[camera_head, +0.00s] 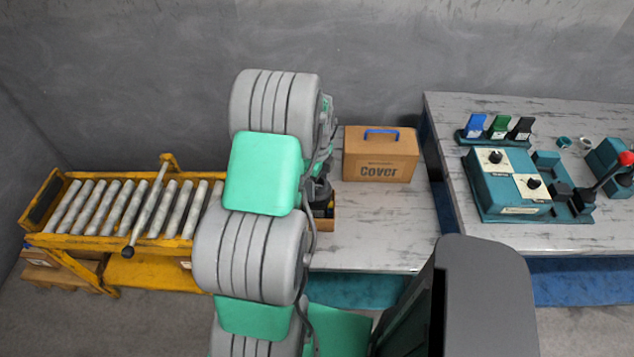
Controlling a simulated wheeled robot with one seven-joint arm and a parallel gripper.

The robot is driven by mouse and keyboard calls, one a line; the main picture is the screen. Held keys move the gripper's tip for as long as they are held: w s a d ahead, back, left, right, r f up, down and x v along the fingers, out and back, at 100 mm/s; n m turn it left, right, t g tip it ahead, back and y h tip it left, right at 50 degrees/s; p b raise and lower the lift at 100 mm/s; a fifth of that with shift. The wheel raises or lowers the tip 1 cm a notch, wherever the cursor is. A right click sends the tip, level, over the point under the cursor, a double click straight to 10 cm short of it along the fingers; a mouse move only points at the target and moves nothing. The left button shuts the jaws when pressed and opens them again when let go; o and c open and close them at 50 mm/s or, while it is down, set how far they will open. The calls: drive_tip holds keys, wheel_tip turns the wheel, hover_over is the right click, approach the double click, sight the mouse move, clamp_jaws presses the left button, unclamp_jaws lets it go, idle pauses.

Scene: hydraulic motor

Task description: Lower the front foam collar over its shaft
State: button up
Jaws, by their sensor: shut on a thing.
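My arm runs up the middle of the view and covers the place where my gripper works. I cannot make out the fingers of my gripper. A low brown box (324,226) shows in part at the right edge of my arm, on the left end of the near table. Dark parts (321,198) stand in or above it, too small and covered to identify. I cannot make out the front foam collar or its shaft.
A yellow roller conveyor (120,241) is at left. The right table (590,238) bears a teal control unit (510,185) and a red-knobbed lever (611,172). The middle table's front is clear.

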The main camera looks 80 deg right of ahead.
drive_tip(key=shift+f+b, duration=1.15)
drive_tip(key=shift+f, duration=0.55)
drive_tip(key=o, duration=1.4)
drive_tip(key=shift+o, duration=0.2)
drive_tip(key=shift+r, duration=0.15)
drive_tip(key=shift+r+p, duration=2.2)
drive_tip(key=shift+r, duration=1.25)
